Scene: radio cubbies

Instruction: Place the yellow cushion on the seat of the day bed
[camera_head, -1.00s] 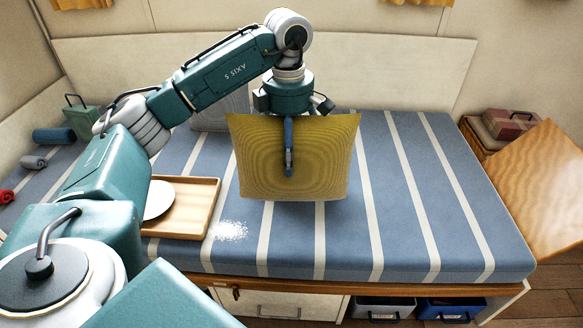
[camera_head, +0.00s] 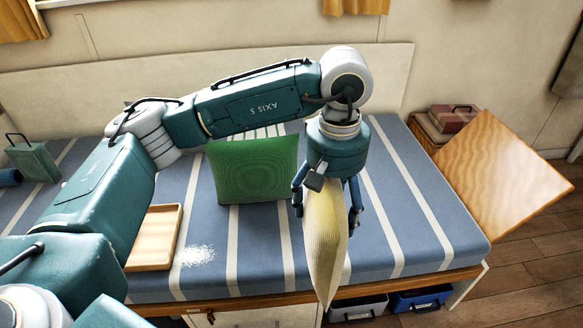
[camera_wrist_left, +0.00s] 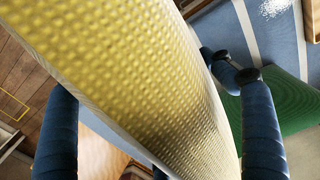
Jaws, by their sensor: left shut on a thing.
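The yellow cushion (camera_head: 322,245) hangs edge-on from my left gripper (camera_head: 327,208), whose fingers pinch it from both sides. It is upright over the front part of the day bed (camera_head: 425,225), its lower corner reaching past the front edge in the head view. The day bed has a blue seat with white stripes. In the left wrist view the yellow cushion (camera_wrist_left: 130,75) fills the middle between the two blue fingers. Its underside is not shown clear of the seat or touching it. My right gripper is not in view.
A green cushion (camera_head: 250,172) stands on the seat behind and left of the yellow one. A wooden tray (camera_head: 155,240) and a patch of white grains (camera_head: 194,256) lie at the left. The right part of the seat is clear. A wooden tabletop (camera_head: 505,180) stands at the right.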

